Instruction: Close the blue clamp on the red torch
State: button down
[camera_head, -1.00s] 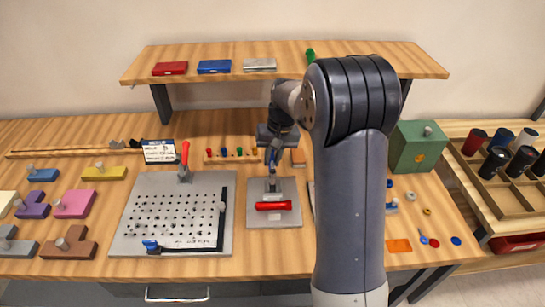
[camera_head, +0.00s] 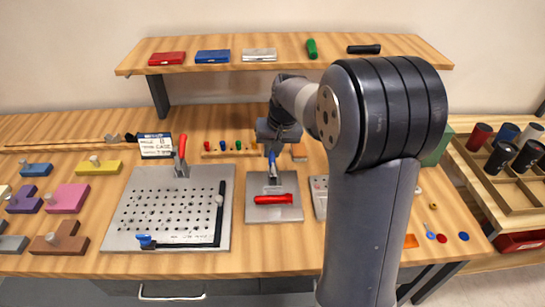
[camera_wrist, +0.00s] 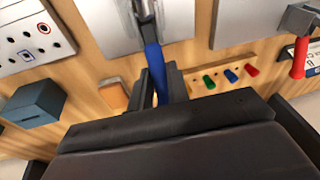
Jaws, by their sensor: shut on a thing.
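The red torch (camera_head: 273,199) lies across a grey plate (camera_head: 287,214) in the middle of the table. The blue clamp (camera_head: 272,160) stands on this plate just behind the torch, its blue handle pointing up and back toward my gripper. My gripper (camera_head: 272,143) is behind the torch at the handle. In the wrist view, my gripper (camera_wrist: 160,85) is shut on the blue handle (camera_wrist: 155,66), which sits between the two fingers. The clamp's metal arm (camera_wrist: 145,14) leads from the handle to the top edge. Whether its tip touches the torch cannot be told.
A perforated plate (camera_head: 122,205) with a red-handled clamp (camera_head: 182,148) and another blue handle (camera_head: 145,241) lies left. Small coloured pegs (camera_head: 238,146) stand in a wooden strip behind. A shelf (camera_head: 220,68) spans above the back. My own arm hides much of the right.

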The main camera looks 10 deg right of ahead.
jog(key=t+b, duration=0.1)
jog(key=b, duration=0.1)
jog(key=s+t+b, duration=0.1)
jog(key=b, duration=0.1)
jog(key=shift+a+h, duration=0.15)
jog(key=shift+h, duration=0.15)
jog(key=shift+s+r+t+b, duration=0.35)
jog(key=shift+t+b, duration=0.55)
jog(key=shift+b, duration=0.2)
jog(key=shift+r, duration=0.1)
jog(key=c, duration=1.3)
grip_release()
jog(key=shift+c, duration=0.2)
jog(key=a+v, duration=0.1)
jog(key=v, duration=0.9)
jog(key=shift+s+d+r+p, duration=0.2)
jog(key=shift+d+r+p, duration=0.15)
jog(key=shift+d+p, duration=0.1)
